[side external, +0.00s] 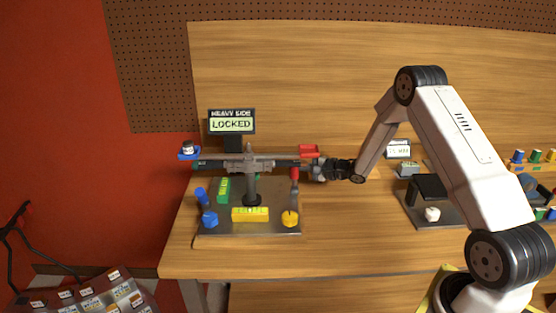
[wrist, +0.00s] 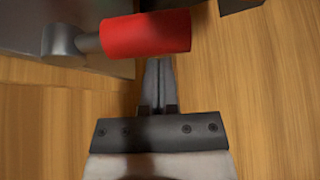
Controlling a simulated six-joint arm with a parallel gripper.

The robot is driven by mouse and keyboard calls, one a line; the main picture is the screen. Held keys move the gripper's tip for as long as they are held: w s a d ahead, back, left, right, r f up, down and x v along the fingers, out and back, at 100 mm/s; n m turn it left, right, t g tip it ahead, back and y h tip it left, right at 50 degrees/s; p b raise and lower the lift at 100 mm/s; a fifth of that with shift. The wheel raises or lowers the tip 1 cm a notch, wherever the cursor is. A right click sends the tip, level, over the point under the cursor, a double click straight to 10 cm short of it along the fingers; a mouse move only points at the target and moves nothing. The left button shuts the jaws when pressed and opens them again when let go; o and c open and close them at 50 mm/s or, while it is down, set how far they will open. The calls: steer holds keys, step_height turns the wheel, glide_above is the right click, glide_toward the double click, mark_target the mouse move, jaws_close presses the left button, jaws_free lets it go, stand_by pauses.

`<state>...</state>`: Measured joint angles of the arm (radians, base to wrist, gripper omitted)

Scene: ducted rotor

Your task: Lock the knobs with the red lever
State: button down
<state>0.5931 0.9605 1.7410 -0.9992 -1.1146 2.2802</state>
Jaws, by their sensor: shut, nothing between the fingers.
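The red lever (side external: 295,173) stands at the right rear of the metal base plate (side external: 270,229). In the wrist view its red cylindrical grip (wrist: 147,34) lies across the top on a grey arm. My gripper (side external: 315,172) is just right of the lever in the side view. In the wrist view my gripper (wrist: 158,62) is shut and empty, its tips close below the red grip; contact cannot be told. A blue knob (side external: 209,219) sits at the plate's front left and a yellow knob (side external: 290,219) at its front right.
The display (side external: 231,121) reads "HEAVY SIDE LOCKED". A balance beam (side external: 225,164) spans above the plate, with a blue pan (side external: 188,155) left and a red pan (side external: 308,150) right, above my gripper.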

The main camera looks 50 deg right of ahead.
steer(key=shift+s+a+r, duration=0.2)
steer(key=shift+s+a, duration=0.05)
steer(key=shift+a, duration=0.15)
steer(key=shift+s+a+r+n+t, duration=0.3)
steer(key=shift+a+n+t, duration=0.1)
steer(key=shift+n, duration=0.3)
stand_by(0.7)
steer(key=shift+s+a+r+n+t+y, duration=0.15)
steer(key=shift+s+a+n+t+y, duration=0.1)
steer(key=shift+s+a+n+t, duration=0.8)
steer(key=shift+s+a+r+n+t+y, duration=0.1)
steer(key=shift+s+a+n+t+y, duration=0.2)
steer(key=shift+s+a+n, duration=0.85)
steer(key=shift+w+d+n, duration=0.35)
steer(key=shift+n, duration=0.05)
steer(key=shift+d, duration=0.1)
